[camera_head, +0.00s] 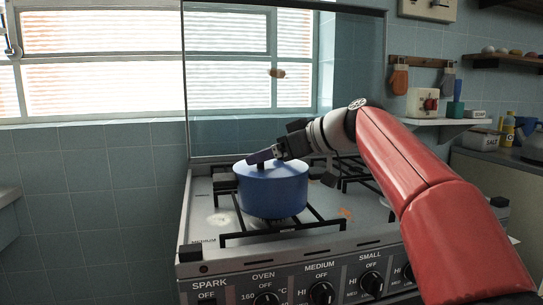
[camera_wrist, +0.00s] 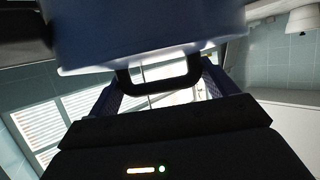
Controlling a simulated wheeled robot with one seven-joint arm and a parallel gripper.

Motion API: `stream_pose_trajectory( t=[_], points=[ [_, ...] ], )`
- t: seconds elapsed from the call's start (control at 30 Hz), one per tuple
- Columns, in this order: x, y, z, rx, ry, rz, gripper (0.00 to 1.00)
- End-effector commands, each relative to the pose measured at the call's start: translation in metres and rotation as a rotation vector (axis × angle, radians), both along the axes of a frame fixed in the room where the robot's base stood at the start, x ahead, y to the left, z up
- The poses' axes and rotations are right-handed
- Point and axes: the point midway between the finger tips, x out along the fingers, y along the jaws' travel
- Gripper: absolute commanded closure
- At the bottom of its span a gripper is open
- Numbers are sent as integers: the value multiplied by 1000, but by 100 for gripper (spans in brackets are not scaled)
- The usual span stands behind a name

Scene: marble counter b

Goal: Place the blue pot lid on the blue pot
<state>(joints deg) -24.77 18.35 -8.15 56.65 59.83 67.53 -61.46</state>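The blue pot (camera_head: 272,194) stands upright on the front left burner of the stove. The blue lid (camera_head: 285,170) covers its top and looks level; a small gap at the rim cannot be ruled out. In the wrist view a large blue surface (camera_wrist: 150,35) fills the top, and the lid's black loop handle (camera_wrist: 160,78) hangs down from it, as that picture is inverted. My gripper (camera_head: 264,157) is at the handle, just above the lid. Its fingers (camera_wrist: 160,85) are spread, one beside each end of the handle. Whether they touch it cannot be made out.
Black burner grates (camera_head: 285,232) surround the pot on the stove top (camera_head: 222,222). A glass panel (camera_head: 285,90) stands upright behind the stove. A shelf (camera_head: 435,122) with small items and a counter with a salt box (camera_head: 483,140) are at the right.

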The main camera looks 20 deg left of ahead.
Motion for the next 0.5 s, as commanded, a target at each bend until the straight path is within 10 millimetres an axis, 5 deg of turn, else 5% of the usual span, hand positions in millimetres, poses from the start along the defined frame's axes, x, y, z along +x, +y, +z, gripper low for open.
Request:
stream_pose_trajectory(
  t=[0.1,0.5],
  points=[
    [0,0,0,0,0,0,0],
    [-4,-15,7,2,-2,-3,0]
  ],
)
